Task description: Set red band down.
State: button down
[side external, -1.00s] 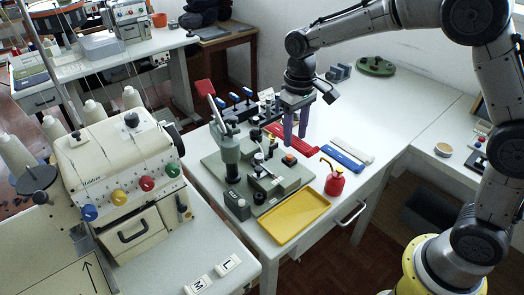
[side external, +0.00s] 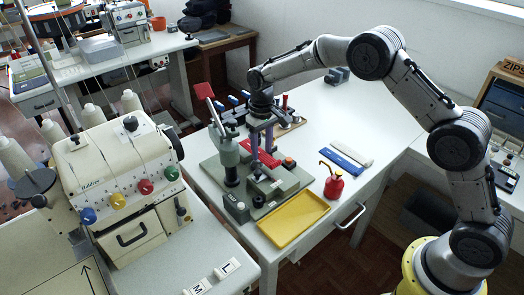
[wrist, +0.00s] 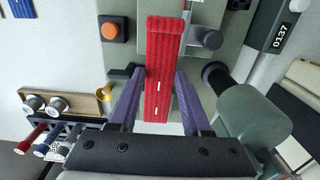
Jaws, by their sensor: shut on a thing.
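The red band (wrist: 163,75) is a ribbed strip with white stitch marks. It lies lengthwise between the purple fingers of my gripper (wrist: 160,92) in the wrist view. In the side external view the red band (side external: 268,158) shows low between and beside the fingers of my gripper (side external: 262,150). My gripper points down and is shut on the band, over the grey-green buttonhole station (side external: 290,183). I cannot tell whether the band touches the station, since fingers and fixtures hide its underside.
A green post (side external: 229,155) stands close left of my gripper. An orange button (wrist: 115,32) is near the band. A yellow tray (side external: 262,245), a red oil can (side external: 334,187) and a blue band (side external: 342,161) are in front and right.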

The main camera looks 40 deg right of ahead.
jog(key=shift+f, duration=0.6)
jog(key=shift+f, duration=0.1)
jog(key=shift+f, duration=0.35)
jog(key=shift+f, duration=0.1)
jog(key=shift+c, duration=1.8)
grip_release()
